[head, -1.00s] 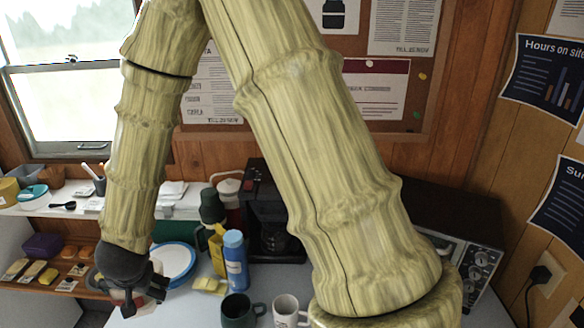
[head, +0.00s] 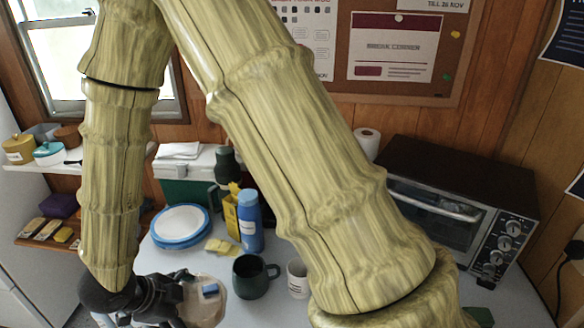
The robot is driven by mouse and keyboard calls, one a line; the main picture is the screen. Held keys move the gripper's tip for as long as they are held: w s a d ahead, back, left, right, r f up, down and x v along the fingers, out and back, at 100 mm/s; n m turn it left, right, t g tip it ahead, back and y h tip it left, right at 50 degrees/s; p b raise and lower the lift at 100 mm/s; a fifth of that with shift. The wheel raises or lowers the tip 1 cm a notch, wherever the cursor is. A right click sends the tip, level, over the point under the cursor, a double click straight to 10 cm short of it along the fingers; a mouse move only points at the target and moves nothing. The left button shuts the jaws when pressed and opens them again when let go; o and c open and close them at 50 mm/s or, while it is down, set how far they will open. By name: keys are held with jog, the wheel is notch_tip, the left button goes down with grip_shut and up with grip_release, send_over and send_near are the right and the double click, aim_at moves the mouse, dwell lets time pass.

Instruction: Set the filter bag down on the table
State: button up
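My gripper (head: 172,302) is at the lower left in the head view, low over the table's (head: 262,312) left part. Its dark fingers point right, and I cannot tell whether they are open or shut. A pale beige, rounded thing (head: 207,312) with a small blue block (head: 210,290) on it shows right beside the fingers. I cannot tell whether the gripper touches or holds it. I cannot pick out the filter bag for certain; it may be hidden by the gripper or be one of the pale things near it.
A dark green mug (head: 250,278) and a white mug (head: 297,280) stand right of the gripper. Behind are a blue bottle (head: 250,222), a yellow carton (head: 231,218), pale yellow pieces (head: 219,246) and a blue-rimmed plate (head: 180,224). An oven (head: 440,205) stands at right.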

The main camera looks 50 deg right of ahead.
jog(key=w+d+f+p, duration=0.1)
jog(key=w, duration=0.4)
jog(key=w+f+p, duration=0.1)
jog(key=w+f, duration=0.1)
jog(key=w, duration=0.3)
jog(key=w+d+f+p, duration=0.1)
jog(key=w+f, duration=0.1)
jog(key=w, duration=0.3)
jog(key=shift+w+d, duration=0.3)
jog(key=shift+w, duration=0.1)
jog(key=shift+s, duration=0.1)
jog(key=o, duration=0.6)
jog(key=shift+f, duration=0.1)
jog(key=shift+o, duration=0.5)
jog(key=shift+r, duration=0.25)
jog(key=v, duration=1.1)
jog(key=shift+a+r+b, duration=0.25)
jog(key=shift+r+b, duration=0.1)
